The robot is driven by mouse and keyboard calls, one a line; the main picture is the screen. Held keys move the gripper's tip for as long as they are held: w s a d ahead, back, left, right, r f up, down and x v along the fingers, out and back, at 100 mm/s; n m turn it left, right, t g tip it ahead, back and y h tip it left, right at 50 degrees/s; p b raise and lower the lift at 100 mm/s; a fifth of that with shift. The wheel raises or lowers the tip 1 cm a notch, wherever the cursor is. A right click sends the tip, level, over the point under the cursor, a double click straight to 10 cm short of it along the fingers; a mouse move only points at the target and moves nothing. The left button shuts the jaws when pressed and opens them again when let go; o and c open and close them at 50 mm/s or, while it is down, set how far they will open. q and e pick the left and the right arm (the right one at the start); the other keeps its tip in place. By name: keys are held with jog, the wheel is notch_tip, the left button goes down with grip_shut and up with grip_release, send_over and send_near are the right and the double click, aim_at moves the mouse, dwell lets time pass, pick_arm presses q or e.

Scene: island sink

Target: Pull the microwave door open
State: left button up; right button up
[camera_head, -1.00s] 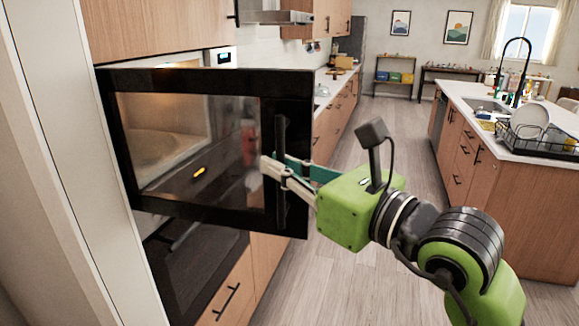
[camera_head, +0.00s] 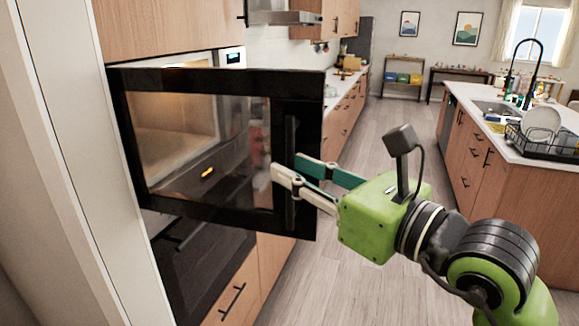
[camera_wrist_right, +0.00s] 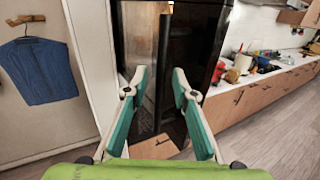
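The black microwave door (camera_head: 310,135) stands swung out from the microwave (camera_head: 175,110) at the left of the head view. Its inside is lit and shows behind the glass. The dark vertical door handle (camera_head: 291,160) is near the door's right edge. It also shows as an upright bar in the right wrist view (camera_wrist_right: 163,60). My right gripper (camera_head: 287,165) is at the handle's height, its fingers spread. In the wrist view the handle appears between the fingertips (camera_wrist_right: 160,80), with gaps at both sides; contact is not visible. My left gripper is out of view.
A dark oven (camera_head: 190,265) and a drawer are below the microwave. The island (camera_head: 500,185) with sink and dish rack (camera_head: 550,145) stands at the right. The wooden floor (camera_head: 350,270) between is clear.

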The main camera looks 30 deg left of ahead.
jog(key=v, duration=1)
